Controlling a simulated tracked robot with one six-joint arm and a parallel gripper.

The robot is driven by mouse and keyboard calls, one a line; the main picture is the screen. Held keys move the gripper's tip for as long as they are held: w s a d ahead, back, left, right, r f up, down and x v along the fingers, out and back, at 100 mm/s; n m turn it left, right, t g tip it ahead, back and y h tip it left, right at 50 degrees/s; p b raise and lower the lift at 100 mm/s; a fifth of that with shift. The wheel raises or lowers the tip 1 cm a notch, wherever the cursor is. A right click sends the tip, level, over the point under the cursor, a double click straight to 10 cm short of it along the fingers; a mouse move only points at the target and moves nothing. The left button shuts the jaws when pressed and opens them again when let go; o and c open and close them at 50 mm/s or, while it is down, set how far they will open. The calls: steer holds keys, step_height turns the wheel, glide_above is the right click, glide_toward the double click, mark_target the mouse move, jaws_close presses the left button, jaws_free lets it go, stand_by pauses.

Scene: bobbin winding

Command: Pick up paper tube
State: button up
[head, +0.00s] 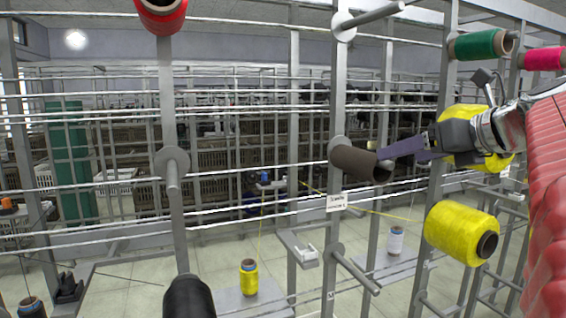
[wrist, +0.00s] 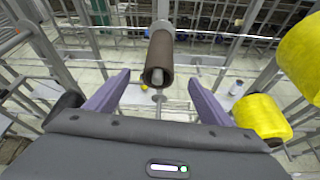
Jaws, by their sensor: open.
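The paper tube (head: 355,161) is a bare dark brown cylinder on a peg of the grey rack, near the middle of the head view. In the wrist view the tube (wrist: 159,52) points its open end at me, with the light peg end showing inside. My gripper (head: 385,154) comes from the right, with its purple fingers close to the tube's open end. In the wrist view my gripper (wrist: 158,77) is open and empty. The tube end appears between the two fingers, with a gap on each side. Whether the fingertips reach past its rim is unclear.
A yellow spool (head: 460,233) hangs at lower right, and another yellow spool (head: 465,112) is partly behind my wrist. A green spool (head: 475,46) and a pink one (head: 541,59) are at upper right. An empty peg (head: 355,270) sits below the tube. Thin yellow thread crosses below.

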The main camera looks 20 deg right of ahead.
mark_target(367, 164)
steer(key=shift+x, duration=4.35)
steer(key=shift+x, duration=2.55)
steer(key=shift+a+f, duration=0.1)
steer(key=c, duration=1.2)
